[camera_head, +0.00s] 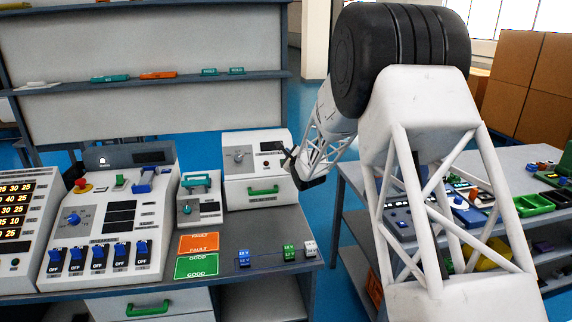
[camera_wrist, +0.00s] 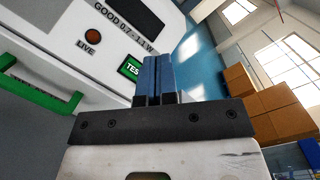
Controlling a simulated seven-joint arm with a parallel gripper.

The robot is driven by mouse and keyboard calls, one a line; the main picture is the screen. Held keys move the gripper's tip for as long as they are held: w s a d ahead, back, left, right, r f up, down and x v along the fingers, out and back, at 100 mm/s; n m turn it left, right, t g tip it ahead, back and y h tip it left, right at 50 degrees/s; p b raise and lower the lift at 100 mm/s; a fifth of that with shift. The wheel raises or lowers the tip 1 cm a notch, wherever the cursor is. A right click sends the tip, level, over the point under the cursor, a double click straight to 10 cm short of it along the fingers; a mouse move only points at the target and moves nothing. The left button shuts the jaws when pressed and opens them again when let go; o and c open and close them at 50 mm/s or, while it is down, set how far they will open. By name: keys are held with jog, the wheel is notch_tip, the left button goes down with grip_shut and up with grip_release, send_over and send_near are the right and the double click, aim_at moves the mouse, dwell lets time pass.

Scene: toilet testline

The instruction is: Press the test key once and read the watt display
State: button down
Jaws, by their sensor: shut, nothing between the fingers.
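The tester is a white box (camera_head: 236,190) at the back right of the left bench, with a knob, a green handle and a dark display (camera_head: 271,146). In the wrist view, the green test key (camera_wrist: 130,68) is partly hidden behind my fingers. Above it are the print "GOOD 0.7 - 1.1 W", a dull orange LIVE lamp (camera_wrist: 93,36) and the dark display (camera_wrist: 139,12), with no digits visible. My gripper (camera_wrist: 157,60) is shut and empty, its blue fingertips beside the key; I cannot tell whether they touch it. It also shows at the box's right side in the head view (camera_head: 287,156).
A smaller device (camera_head: 200,205) stands left of the tester. Orange FAULT (camera_head: 198,243) and green GOOD (camera_head: 196,266) mats lie in front, with small blue, green and white blocks to their right. A second bench (camera_head: 352,172) stands at right behind my arm.

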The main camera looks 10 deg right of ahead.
jog(key=shift+w+f, duration=2.85)
jog(key=shift+w+f, duration=0.6)
dwell(1.3)
jog(key=shift+s+r, duration=0.1)
dwell(0.3)
jog(key=shift+s+r, duration=0.45)
jog(key=shift+s, duration=0.05)
jog(key=shift+s+r, duration=0.1)
jog(key=shift+r, duration=0.05)
jog(key=shift+s+r, duration=1.65)
jog(key=shift+r, duration=0.1)
